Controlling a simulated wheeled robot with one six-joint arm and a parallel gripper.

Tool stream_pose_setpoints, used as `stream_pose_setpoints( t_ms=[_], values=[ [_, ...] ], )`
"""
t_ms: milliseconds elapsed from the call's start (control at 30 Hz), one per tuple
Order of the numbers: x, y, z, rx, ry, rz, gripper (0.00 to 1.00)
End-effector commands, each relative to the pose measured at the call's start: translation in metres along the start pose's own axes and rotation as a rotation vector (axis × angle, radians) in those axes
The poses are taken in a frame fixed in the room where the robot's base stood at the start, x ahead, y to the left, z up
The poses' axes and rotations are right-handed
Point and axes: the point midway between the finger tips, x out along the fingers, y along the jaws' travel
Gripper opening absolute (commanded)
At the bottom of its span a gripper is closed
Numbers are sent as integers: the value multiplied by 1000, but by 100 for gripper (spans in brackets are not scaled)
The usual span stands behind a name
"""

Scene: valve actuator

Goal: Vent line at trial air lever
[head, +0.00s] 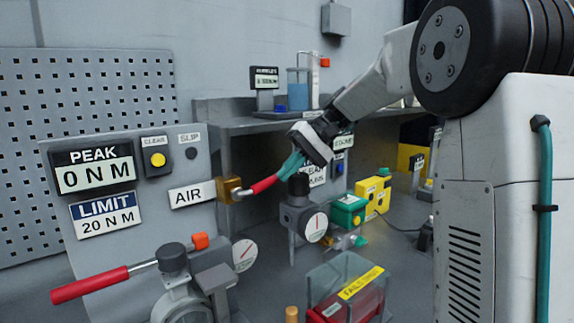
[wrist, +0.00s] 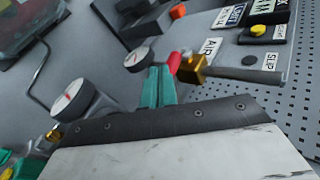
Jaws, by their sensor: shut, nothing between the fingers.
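The air lever has a red handle (head: 264,185) on a brass valve body (head: 229,190), beside the AIR label (head: 192,194) on the grey panel. The handle slants up to the right from the valve. My gripper (head: 282,174) has teal fingers, shut and empty, with their tips at the handle's outer end. In the wrist view the gripper's fingertips (wrist: 160,70) are close beside the red handle (wrist: 174,62), with the brass valve (wrist: 192,67) just beyond. Whether they touch it I cannot tell. The fingers partly hide the handle.
A longer red-handled lever (head: 90,285) stands in front at lower left. A black-capped regulator with a round gauge (head: 315,227) is just right of the air lever. A clear box with red contents (head: 345,290) stands at front. The panel reads PEAK 0 NM (head: 93,167).

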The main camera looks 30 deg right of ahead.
Motion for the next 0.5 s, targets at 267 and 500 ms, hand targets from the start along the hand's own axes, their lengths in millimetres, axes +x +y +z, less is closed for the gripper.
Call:
stream_pose_setpoints(
  t_ms=[267,500],
  values=[
    [-13,-63,29,-262,47,623,0],
    [-55,-112,42,-434,191,962,0]
  ],
)
